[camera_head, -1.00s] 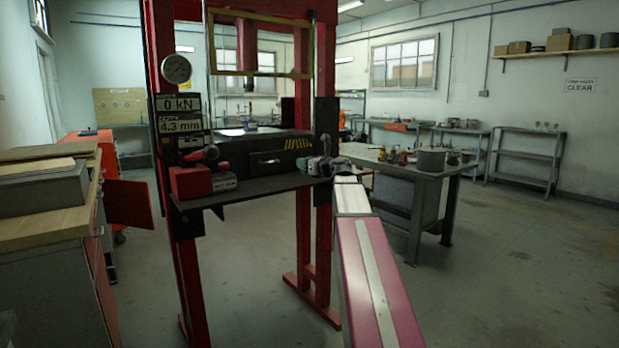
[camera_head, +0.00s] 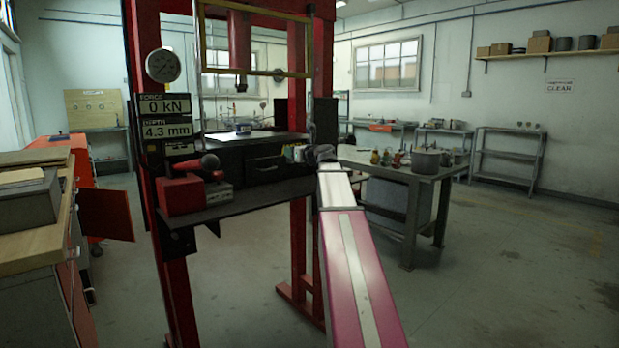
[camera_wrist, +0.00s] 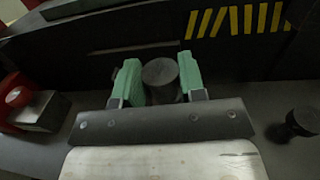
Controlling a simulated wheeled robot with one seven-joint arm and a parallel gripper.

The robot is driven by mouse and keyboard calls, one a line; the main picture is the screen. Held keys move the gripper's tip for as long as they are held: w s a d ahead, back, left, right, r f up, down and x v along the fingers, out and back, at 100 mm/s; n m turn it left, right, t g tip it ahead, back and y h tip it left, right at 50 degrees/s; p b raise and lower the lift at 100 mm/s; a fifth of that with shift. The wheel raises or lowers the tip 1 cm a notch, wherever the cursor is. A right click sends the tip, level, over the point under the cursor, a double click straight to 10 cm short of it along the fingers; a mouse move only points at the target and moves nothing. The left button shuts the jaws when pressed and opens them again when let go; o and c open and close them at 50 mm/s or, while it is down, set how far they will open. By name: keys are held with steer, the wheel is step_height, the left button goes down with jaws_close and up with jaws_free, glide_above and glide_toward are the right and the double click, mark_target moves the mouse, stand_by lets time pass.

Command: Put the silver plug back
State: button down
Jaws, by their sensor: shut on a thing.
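In the wrist view my gripper (camera_wrist: 160,85) has its two green-padded fingers shut on a round grey metal piece, which I take to be the silver plug (camera_wrist: 160,72). Its flat circular top faces the camera, and its lower part is hidden between the fingers. The gripper and plug are in front of the dark panel of the red press. In the head view my gripper (camera_head: 297,152) is at the right end of the press's shelf, small and partly hidden by my arm. The plug cannot be made out there.
The red press frame (camera_head: 160,240) has a dark shelf (camera_head: 240,206) bearing a red pump-like unit (camera_head: 180,194). A dark round-topped piece (camera_wrist: 302,122) stands right of my gripper. A metal table (camera_head: 400,173) with a pot (camera_head: 426,163) stands behind. A wooden-topped bench (camera_head: 30,235) is at left.

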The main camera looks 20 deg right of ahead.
steer(key=d+f, duration=0.1)
steer(key=d, duration=0.2)
steer(key=w+d+f, duration=0.1)
steer(key=d+f, duration=0.1)
steer(key=d, duration=0.1)
steer(key=w+d+f, duration=0.1)
steer(key=d+f, duration=0.1)
steer(key=d, duration=0.1)
steer(key=shift+f, duration=2.25)
steer(key=shift+f, duration=0.1)
steer(key=shift+f, duration=0.1)
